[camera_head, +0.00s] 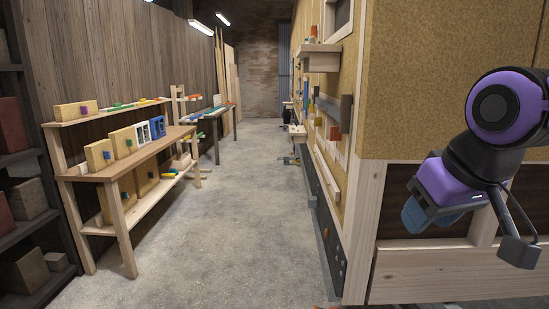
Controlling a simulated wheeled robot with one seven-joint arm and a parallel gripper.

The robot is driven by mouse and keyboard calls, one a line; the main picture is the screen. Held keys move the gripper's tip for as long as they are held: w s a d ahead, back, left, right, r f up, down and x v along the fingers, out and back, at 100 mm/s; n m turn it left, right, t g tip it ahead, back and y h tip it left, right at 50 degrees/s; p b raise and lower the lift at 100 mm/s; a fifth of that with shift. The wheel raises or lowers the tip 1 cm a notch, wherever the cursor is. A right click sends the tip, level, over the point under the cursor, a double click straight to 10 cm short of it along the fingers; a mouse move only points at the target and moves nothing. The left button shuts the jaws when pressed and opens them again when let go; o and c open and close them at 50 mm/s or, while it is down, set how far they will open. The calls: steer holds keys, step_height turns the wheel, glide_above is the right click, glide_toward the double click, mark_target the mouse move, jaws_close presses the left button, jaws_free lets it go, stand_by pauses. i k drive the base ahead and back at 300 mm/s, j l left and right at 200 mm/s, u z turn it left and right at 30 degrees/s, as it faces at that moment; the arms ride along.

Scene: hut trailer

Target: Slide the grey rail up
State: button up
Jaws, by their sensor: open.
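My gripper (470,230) is at the right, in front of the trailer's near end wall. It is open, with one finger blue-faced and the other dark grey, and nothing shows between them. Two grey pieces show on the trailer's long side. The other is a long grey strip (325,250) low along the side. I cannot tell which is the grey rail. Both are apart from my gripper, to its left.
The trailer's tan wall (430,75) has a pale wooden corner post (362,235). A wooden shelf (318,48) juts from its side. At the left stands a wooden bench (115,170) with several coloured blocks and panels. A clear concrete aisle (215,215) runs between them.

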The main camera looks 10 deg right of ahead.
mark_target(333, 111)
steer(key=i+z, duration=0.25)
steer(key=i+j+z, duration=0.1)
steer(key=i+z, duration=0.15)
steer(key=i+j+u, duration=0.15)
steer(key=i+j, duration=0.35)
steer(key=i+j+u, duration=0.15)
steer(key=i+j, duration=0.3)
steer(key=i+j+u, duration=0.15)
steer(key=i+j, duration=0.2)
steer(key=i, duration=0.25)
